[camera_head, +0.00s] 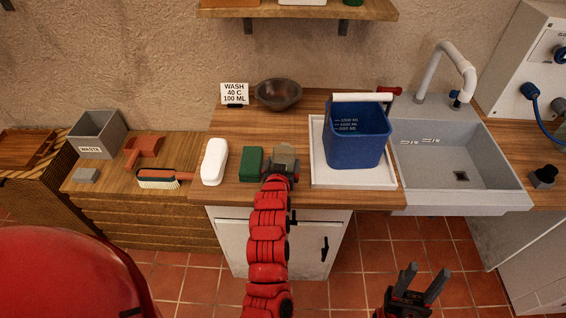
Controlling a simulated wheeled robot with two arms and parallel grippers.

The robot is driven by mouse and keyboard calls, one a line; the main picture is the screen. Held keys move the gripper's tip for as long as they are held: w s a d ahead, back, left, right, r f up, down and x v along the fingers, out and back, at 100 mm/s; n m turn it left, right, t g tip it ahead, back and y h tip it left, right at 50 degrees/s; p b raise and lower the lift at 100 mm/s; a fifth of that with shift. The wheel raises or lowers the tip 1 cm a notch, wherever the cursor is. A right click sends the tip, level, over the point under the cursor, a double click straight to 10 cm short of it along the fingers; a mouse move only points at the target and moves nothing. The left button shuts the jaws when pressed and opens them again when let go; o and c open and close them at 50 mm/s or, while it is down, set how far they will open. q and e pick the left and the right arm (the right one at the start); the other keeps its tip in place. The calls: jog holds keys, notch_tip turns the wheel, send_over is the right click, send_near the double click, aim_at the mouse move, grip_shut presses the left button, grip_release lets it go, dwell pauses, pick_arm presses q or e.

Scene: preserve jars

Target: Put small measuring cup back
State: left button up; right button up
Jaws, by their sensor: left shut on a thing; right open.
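My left gripper (282,172) is at the front of the wooden counter, just right of a green block. It is shut on a small grey thing (285,152), partly hidden behind the gripper. I cannot tell for sure whether this is the small measuring cup, and I see no other clear measuring cup. My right gripper (421,284) is open and empty, low in the view, in front of the counter and above the tiled floor.
A white bottle-shaped thing (215,161) and the green block (251,162) lie left of my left gripper. A blue bucket (358,140) stands in a white tray (335,178), beside the sink (450,150). A dark bowl (278,94) and a sign (234,93) stand behind.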

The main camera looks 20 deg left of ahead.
pick_arm(q)
jog(key=o, duration=1.4)
jog(key=shift+c, duration=0.2)
jog(key=shift+f, duration=0.15)
